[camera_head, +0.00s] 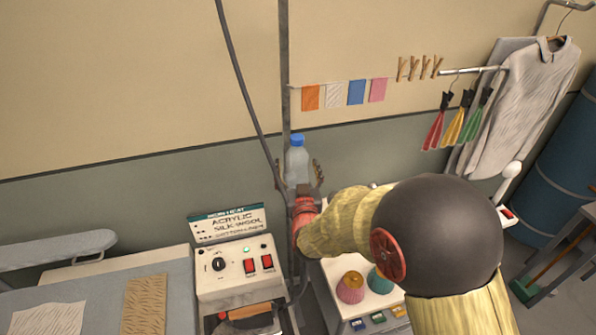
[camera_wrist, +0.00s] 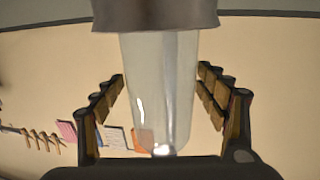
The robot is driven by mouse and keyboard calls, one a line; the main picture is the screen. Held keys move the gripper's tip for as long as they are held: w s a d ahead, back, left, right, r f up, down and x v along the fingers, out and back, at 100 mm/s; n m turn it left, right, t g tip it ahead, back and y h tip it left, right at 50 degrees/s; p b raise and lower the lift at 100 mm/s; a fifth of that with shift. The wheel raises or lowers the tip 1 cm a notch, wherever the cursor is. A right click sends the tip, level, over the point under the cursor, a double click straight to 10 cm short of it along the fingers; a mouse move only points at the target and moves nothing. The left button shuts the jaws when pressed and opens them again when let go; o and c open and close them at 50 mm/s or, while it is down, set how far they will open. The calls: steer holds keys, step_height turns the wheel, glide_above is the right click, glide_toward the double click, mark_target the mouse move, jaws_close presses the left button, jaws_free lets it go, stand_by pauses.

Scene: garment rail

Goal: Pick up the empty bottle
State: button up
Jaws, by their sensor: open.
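The empty bottle (camera_head: 296,157) is clear with a blue cap and stands upright near the vertical pole in the head view. My gripper (camera_head: 299,171) is open, with one finger on each side of the bottle. In the wrist view the clear bottle (camera_wrist: 160,85) fills the middle, between the two fingers of my gripper (camera_wrist: 161,77). Gaps show between the bottle and both fingers. The wrist picture appears upside down. The bottle's lower part is hidden behind my arm in the head view.
A control box (camera_head: 240,270) with red switches stands left of my arm. A white table (camera_head: 332,268) with yarn cones (camera_head: 351,287) lies below it. A vertical pole (camera_head: 285,90) and a hanging cable (camera_head: 238,75) are close by. Garments (camera_head: 520,105) hang at right.

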steer(key=shift+w+a, duration=0.1)
steer(key=shift+w, duration=0.85)
steer(key=c, duration=0.3)
steer(key=c, duration=1.1)
